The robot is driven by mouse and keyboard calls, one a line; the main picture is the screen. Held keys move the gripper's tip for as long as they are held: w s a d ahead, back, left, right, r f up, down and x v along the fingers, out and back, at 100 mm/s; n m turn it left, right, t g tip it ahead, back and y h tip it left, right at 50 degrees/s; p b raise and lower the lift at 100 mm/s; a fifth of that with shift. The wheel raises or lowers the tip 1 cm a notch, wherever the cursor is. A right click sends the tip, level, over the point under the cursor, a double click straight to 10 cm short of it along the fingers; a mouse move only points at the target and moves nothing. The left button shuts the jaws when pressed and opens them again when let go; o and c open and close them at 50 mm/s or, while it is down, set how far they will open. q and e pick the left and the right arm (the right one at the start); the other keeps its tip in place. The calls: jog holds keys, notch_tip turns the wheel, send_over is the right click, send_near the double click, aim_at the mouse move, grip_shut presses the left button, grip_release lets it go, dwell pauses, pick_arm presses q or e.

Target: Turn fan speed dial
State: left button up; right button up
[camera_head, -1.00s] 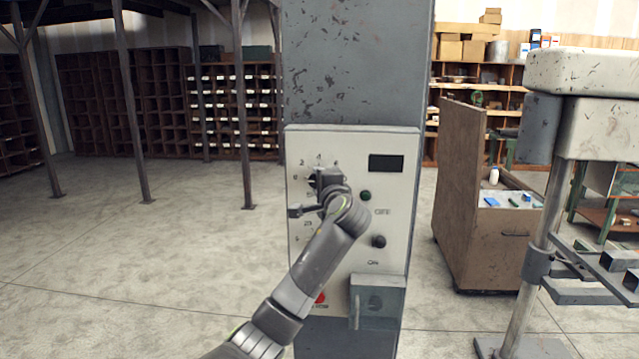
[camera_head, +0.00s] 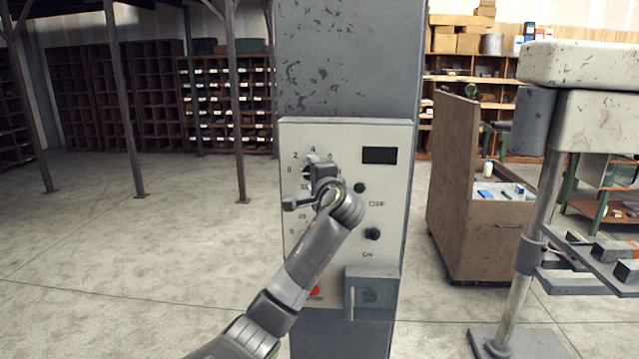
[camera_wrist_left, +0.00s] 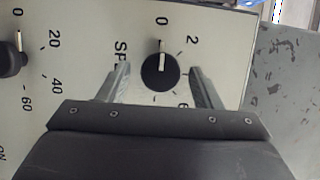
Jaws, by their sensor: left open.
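The fan speed dial (camera_wrist_left: 160,73) is a round black knob in the left wrist view, with a white line pointing toward 0. A partly hidden label beginning "SP" sits beside it. My left gripper (camera_wrist_left: 158,80) is open, with one finger on each side of the knob; whether the fingertips reach around it or stop short is unclear. In the head view my left gripper (camera_head: 318,172) covers most of the dial on the pale control panel (camera_head: 335,140). My right gripper is not in view.
A second black knob (camera_wrist_left: 10,62) with a 0, 20, 40, 60 scale is at the left edge of the wrist view. The panel also has a dark display (camera_head: 379,155), a green button (camera_head: 359,188), a black knob (camera_head: 373,234) and a red button (camera_head: 314,291).

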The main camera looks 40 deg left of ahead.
pick_arm(q)
jog(key=b+v, duration=0.6)
jog(key=v, duration=1.1)
